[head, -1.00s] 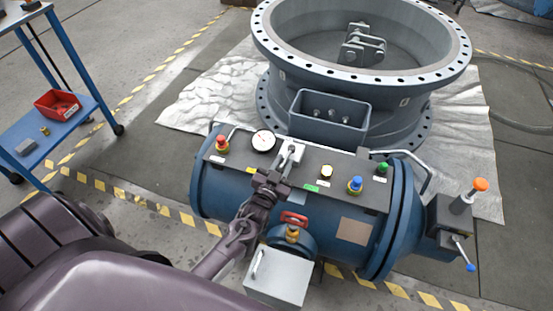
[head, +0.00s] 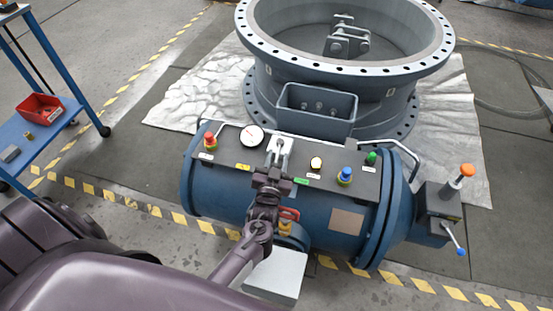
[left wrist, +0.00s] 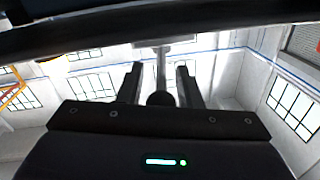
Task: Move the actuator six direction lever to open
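The blue cylindrical actuator (head: 325,215) lies across the middle of the head view. A pale plate with a slim lever (head: 280,147) sits on its dark top panel, right of the gauge. My left gripper (head: 273,174) is at this lever and hides part of it. In the left wrist view, the two fingers of my left gripper (left wrist: 160,84) stand apart, with the lever stem (left wrist: 161,68) and its dark round knob between them. Gaps show on both sides of the stem, so the fingers do not appear to press it. My right gripper is not in view.
Red (head: 209,141), blue (head: 345,175) and green (head: 371,158) buttons flank the lever, near the gauge (head: 252,136). A red handle (head: 289,214) is just below my left gripper. The large valve ring (head: 345,65) stands behind. A blue cart (head: 50,125) is at left.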

